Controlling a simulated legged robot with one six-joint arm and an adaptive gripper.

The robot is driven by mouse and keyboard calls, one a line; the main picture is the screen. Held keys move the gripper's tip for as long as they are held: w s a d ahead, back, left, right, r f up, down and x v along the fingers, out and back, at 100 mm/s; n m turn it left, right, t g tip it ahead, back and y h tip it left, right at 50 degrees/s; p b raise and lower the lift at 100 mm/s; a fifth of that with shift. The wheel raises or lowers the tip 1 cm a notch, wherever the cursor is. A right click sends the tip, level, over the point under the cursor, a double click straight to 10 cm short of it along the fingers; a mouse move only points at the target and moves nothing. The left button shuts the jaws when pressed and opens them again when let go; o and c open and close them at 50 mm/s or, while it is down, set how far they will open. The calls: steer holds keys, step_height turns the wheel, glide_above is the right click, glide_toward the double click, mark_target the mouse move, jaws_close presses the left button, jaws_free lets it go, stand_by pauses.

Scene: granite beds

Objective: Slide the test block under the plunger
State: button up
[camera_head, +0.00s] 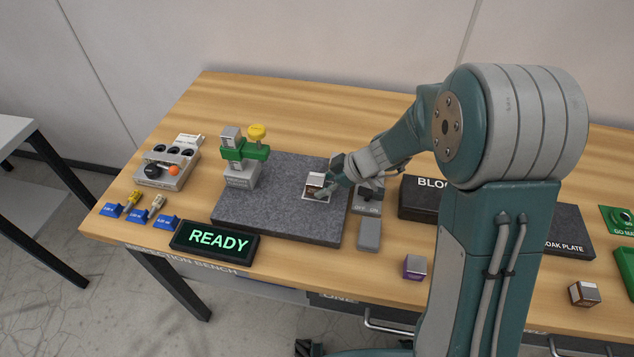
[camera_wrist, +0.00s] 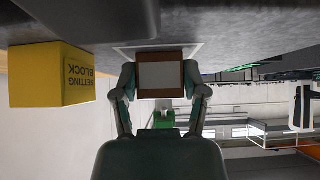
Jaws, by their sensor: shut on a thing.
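The test block (camera_head: 315,179) is small, with a pale top and brown sides. It sits on a white-outlined square on the dark granite slab (camera_head: 285,220). My gripper (camera_head: 323,187) is shut on it from the right; in the wrist view, its two fingers flank the block (camera_wrist: 162,75). The plunger tip is too small to make out.
A READY display (camera_head: 215,241) stands along the slab's front left edge. A yellow setting block (camera_wrist: 50,75) is left of my gripper in the wrist view. A grey switch box (camera_head: 367,204) is right of the slab. The slab between block and stand looks clear.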

mark_target(266, 182)
steer(key=shift+a+f, duration=0.15)
steer(key=shift+a, duration=0.1)
steer(key=shift+w+a, duration=0.35)
steer(key=shift+a, duration=1.6)
steer(key=shift+w+a, duration=0.4)
steer(key=shift+a, duration=1.55)
steer(key=shift+w+a, duration=0.35)
steer(key=shift+a, duration=1.6)
steer(key=o, duration=1)
steer(key=shift+a, duration=0.1)
steer(key=shift+v, duration=3.15)
steer(key=shift+w, duration=0.1)
steer(key=v, duration=1.1)
steer(key=shift+d+r, duration=0.25)
steer(key=shift+d, duration=0.1)
